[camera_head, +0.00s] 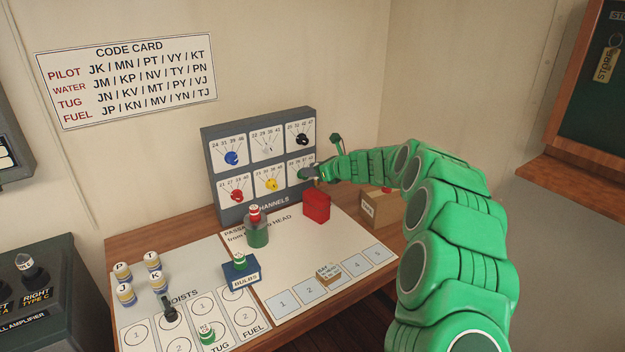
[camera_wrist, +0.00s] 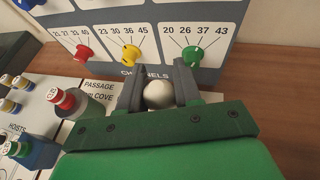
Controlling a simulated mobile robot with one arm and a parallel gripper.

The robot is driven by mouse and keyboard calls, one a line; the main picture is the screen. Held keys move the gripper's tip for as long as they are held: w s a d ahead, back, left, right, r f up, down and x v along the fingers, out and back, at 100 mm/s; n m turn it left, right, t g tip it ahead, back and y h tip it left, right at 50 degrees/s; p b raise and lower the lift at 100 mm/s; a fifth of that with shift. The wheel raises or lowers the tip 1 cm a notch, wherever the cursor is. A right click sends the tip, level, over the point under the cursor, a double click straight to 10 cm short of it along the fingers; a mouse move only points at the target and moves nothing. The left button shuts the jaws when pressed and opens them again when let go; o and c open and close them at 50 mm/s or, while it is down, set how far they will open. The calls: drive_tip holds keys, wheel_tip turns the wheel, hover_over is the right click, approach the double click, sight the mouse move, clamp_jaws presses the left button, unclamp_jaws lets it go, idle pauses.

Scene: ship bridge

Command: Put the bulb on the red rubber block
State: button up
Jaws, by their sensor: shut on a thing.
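My gripper (camera_wrist: 158,92) is shut, with its two dark fingers on either side of a pale, rounded bulb (camera_wrist: 158,95). Only the bulb's round top shows; its lower part is hidden by the gripper. In the head view my gripper (camera_head: 312,172) is in front of the channel panel's lower right corner, above and behind the red rubber block, and the bulb cannot be made out there. The red rubber block (camera_head: 317,206) stands on the desk near the back of the white passage sheet. Its visible top is bare. It does not show in the wrist view.
The grey channel panel (camera_head: 215,148) stands close behind my gripper. A red-capped piece (camera_head: 254,213) sits on a dark green cylinder left of the block. A blue bulbs holder (camera_head: 242,281) stands in front.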

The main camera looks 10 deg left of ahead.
drive_tip(key=shift+w+a+f, duration=0.1)
drive_tip(key=shift+w+f, duration=0.1)
drive_tip(key=shift+f, duration=1.7)
drive_tip(key=shift+f, duration=0.1)
drive_tip(key=o, duration=1)
drive_tip(key=shift+s+d+r, duration=0.1)
drive_tip(key=shift+d+r, duration=0.2)
drive_tip(key=v, duration=1.1)
drive_tip(key=shift+d, duration=0.15)
